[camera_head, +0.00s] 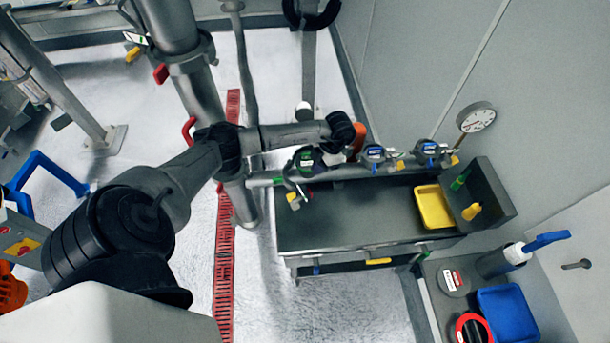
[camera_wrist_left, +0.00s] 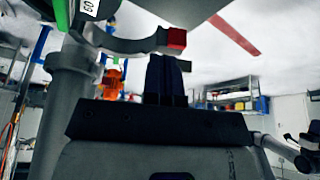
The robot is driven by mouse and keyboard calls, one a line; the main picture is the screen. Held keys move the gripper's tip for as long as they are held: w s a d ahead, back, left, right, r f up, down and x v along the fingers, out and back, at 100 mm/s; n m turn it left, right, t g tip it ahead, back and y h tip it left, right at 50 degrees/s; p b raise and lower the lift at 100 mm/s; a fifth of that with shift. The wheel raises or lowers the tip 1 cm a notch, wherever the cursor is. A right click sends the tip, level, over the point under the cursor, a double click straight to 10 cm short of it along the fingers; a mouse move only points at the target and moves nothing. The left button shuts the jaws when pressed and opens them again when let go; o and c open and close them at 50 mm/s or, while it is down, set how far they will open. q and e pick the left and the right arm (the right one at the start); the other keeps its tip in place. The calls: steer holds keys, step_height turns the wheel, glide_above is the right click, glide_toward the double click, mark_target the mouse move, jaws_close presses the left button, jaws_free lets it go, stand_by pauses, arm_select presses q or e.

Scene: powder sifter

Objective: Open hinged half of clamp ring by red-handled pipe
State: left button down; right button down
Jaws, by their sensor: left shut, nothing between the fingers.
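In the left wrist view a curved grey clamp half with a red end (camera_wrist_left: 176,38) arches across the top beside a grey pipe (camera_wrist_left: 68,100). My left gripper's dark fingers (camera_wrist_left: 166,62) are shut and empty just below the red end. I cannot tell whether they touch it. In the head view my left arm reaches across to the green-labelled fitting (camera_head: 307,158); its fingertips are hard to make out there. A large grey pipe (camera_head: 203,92) with red handles (camera_head: 189,130) stands behind the arm. My right gripper is not in view.
Two blue-labelled fittings (camera_head: 373,153) and a round gauge (camera_head: 476,117) line the wall side. A dark bench (camera_head: 330,222) carries a yellow tray (camera_head: 420,194). A blue tray (camera_head: 489,294) lies at lower right. Floor shows around the red drain strip (camera_head: 224,260).

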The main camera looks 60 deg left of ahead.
mark_target(291, 182)
arm_select(q)
steer(key=shift+s+d+f+p, duration=0.1)
steer(key=shift+s+f+p, duration=0.4)
steer(key=shift+s, duration=0.3)
steer(key=shift+s+f+p, duration=0.35)
steer(key=shift+s+p, duration=0.2)
steer(key=shift+s, duration=0.3)
steer(key=shift+s+d+f+p, duration=0.1)
steer(key=shift+s+f+p, duration=0.4)
steer(key=shift+s, duration=0.3)
steer(key=s+m+b, duration=0.1)
steer(key=s+m, duration=0.1)
steer(key=s+a+m+y+b, duration=0.1)
steer(key=s+m, duration=0.1)
steer(key=shift+s+y, duration=0.25)
steer(key=shift+y, duration=0.05)
steer(key=shift+s+a, duration=0.2)
steer(key=shift+s, duration=0.25)
